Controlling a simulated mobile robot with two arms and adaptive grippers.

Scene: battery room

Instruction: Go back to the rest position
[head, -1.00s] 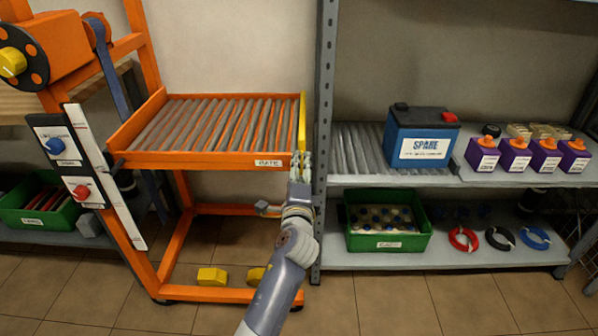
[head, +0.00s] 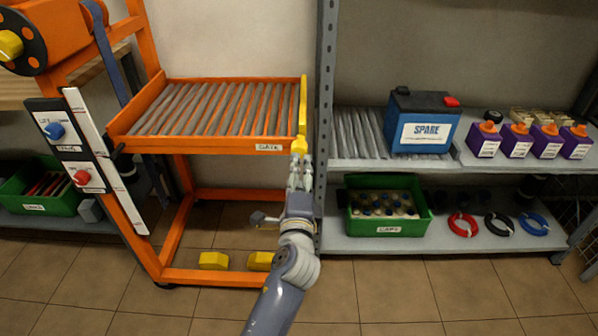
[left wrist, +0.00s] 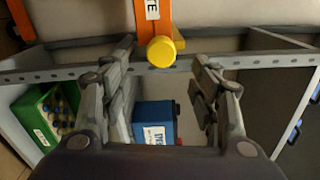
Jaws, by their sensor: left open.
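My left gripper (head: 300,172) is open and empty. In the head view it is just below the yellow knob (head: 299,146) at the front end of the yellow gate (head: 303,100). The gate runs along the right edge of the orange roller tray (head: 205,145), above a "GATE" label. In the left wrist view the fingers (left wrist: 163,80) stand wide apart, and the knob (left wrist: 162,51) shows beyond them, with no finger visibly closed on it. My right gripper is not in view.
A grey shelf post (head: 322,130) stands close to the right of my left gripper. The orange frame (head: 222,277) stands left. Floor in front is clear.

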